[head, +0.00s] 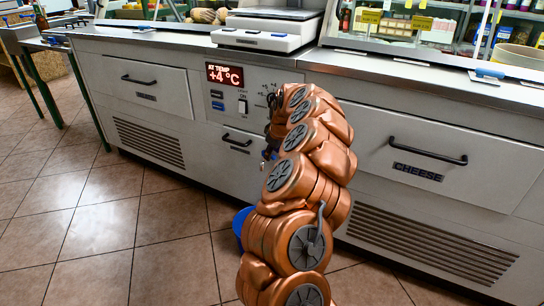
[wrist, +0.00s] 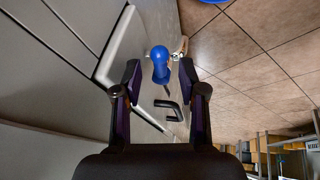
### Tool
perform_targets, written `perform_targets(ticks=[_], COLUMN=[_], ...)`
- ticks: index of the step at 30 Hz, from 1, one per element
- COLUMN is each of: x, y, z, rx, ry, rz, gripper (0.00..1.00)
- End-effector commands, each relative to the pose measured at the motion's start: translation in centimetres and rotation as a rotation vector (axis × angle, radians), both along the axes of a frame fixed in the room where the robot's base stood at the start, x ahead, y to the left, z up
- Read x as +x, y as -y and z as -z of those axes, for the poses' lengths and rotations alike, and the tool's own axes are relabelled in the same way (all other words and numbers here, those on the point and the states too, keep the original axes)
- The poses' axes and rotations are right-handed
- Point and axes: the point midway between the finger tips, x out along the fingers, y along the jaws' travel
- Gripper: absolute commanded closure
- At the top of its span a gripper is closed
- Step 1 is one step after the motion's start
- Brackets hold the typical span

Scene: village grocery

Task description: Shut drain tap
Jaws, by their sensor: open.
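In the wrist view, a blue knob with a rounded head and a narrower stem (wrist: 159,62) shows between the fingertips of my gripper (wrist: 160,75). It looks like the drain tap's handle. My gripper is open, one dark finger on each side of the knob. I cannot tell whether either finger touches it. A small pale metal piece (wrist: 180,46), perhaps the tap's spout, shows just right of the knob.
A blue bucket (head: 240,226) stands on the floor, partly behind my arm. A black drawer handle (wrist: 169,108) is close to my gripper. Floor at left is clear.

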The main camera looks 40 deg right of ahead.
Motion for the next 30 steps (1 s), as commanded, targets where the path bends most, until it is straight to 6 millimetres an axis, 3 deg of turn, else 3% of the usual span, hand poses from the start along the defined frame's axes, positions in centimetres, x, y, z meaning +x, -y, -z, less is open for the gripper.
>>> perform_targets(ticks=[3, 11, 23, 30], x=[0.35, 0.42, 0.41, 0.40], y=[0.07, 0.09, 0.11, 0.11], z=[0.94, 0.99, 0.97, 0.96], rx=[0.000, 0.000, 0.000, 0.000], ry=[-0.002, -0.001, -0.001, -0.001], rz=[-0.001, -0.001, -0.001, -0.001], gripper=[0.59, 0.59, 0.99, 1.00])
